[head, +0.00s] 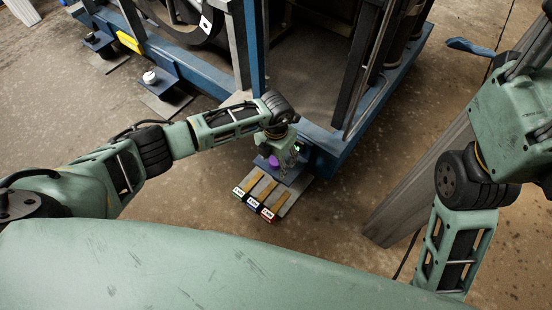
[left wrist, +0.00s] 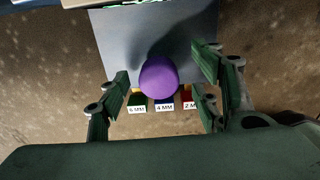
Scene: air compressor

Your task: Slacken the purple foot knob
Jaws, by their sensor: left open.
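The purple foot knob (head: 274,161) shows beside my left gripper (head: 284,153), low at the near corner of the blue frame. In the left wrist view the round purple knob (left wrist: 159,77) sits in front of a grey-blue foot plate (left wrist: 115,40). My left gripper (left wrist: 163,82) is open, with green fingers on both sides of the knob and visible gaps between. I cannot tell how far the fingertips are from it in depth. My right arm shows at the right of the head view, but its gripper is out of view.
Labelled shims with green (head: 238,192), blue (head: 253,204) and red (head: 268,215) ends lie just in front of the foot. The blue compressor frame (head: 345,145) rises behind. A grey beam (head: 425,185) lies to the right. Bare floor (head: 330,215) lies between.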

